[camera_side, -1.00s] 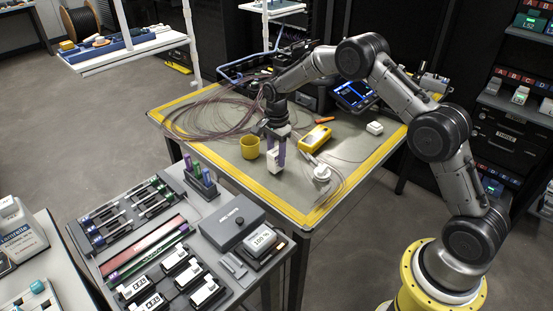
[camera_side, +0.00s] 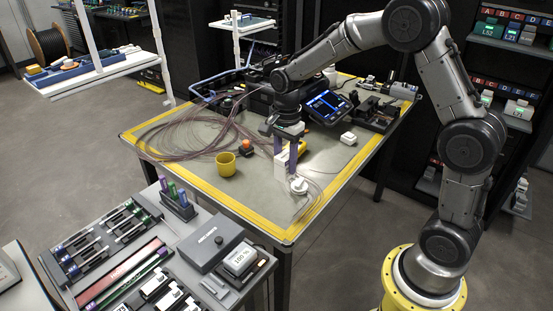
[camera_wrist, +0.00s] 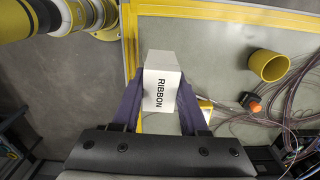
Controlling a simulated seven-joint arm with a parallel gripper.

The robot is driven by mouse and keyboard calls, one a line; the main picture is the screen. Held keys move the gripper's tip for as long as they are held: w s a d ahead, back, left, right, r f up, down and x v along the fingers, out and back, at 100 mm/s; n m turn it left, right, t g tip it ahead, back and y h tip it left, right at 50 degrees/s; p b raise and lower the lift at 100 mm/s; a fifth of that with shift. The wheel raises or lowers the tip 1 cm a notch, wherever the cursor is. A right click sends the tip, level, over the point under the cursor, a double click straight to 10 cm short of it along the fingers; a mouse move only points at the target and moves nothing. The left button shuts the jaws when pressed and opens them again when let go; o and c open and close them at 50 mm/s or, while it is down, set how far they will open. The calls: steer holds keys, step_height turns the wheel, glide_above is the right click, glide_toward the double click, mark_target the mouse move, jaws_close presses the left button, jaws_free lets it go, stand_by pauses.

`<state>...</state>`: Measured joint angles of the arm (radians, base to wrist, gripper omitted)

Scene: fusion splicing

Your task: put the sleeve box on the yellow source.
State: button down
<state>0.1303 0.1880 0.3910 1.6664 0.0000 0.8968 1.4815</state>
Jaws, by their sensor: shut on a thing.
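My gripper (camera_side: 282,168) is shut on a white box (camera_side: 280,170). In the wrist view the box (camera_wrist: 161,82) sits between both purple fingers (camera_wrist: 160,100), and its face reads RIBBON; no sleeve label shows. The yellow source (camera_side: 302,149) lies on the bench just behind and right of the fingers, largely hidden by them. In the wrist view a small part of the source (camera_wrist: 206,106) shows beside the right finger. The box is beside the source in the picture; its height above the bench is hard to tell.
A yellow cup (camera_side: 226,165) and an orange-topped item (camera_side: 246,148) stand to the left. A white round item (camera_side: 298,186) is close in front of the gripper. A small white box (camera_side: 348,138) lies to the right. Looped fibre cables (camera_side: 190,133) cover the back left.

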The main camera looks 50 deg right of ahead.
steer(key=shift+s+r, duration=0.1)
steer(key=shift+s, duration=0.2)
steer(key=shift+r+n, duration=0.35)
steer(key=shift+n, duration=0.15)
steer(key=w+d+r, duration=0.1)
steer(key=d+r, duration=0.1)
steer(key=d, duration=0.4)
steer(key=w+d+r, duration=0.1)
steer(key=d+r, duration=0.1)
steer(key=d, duration=0.4)
steer(key=shift+m, duration=0.3)
steer(key=shift+w+d+f, duration=1.1)
steer(key=shift+w+f, duration=0.7)
steer(key=shift+w, duration=0.2)
steer(key=shift+w+d+f, duration=1.15)
steer(key=shift+w+f, duration=0.65)
steer(key=shift+w, duration=0.2)
steer(key=shift+w+d+f, duration=1.1)
steer(key=shift+w+f, duration=0.7)
steer(key=shift+w, duration=0.2)
steer(key=shift+f, duration=1.45)
steer(key=shift+f, duration=0.1)
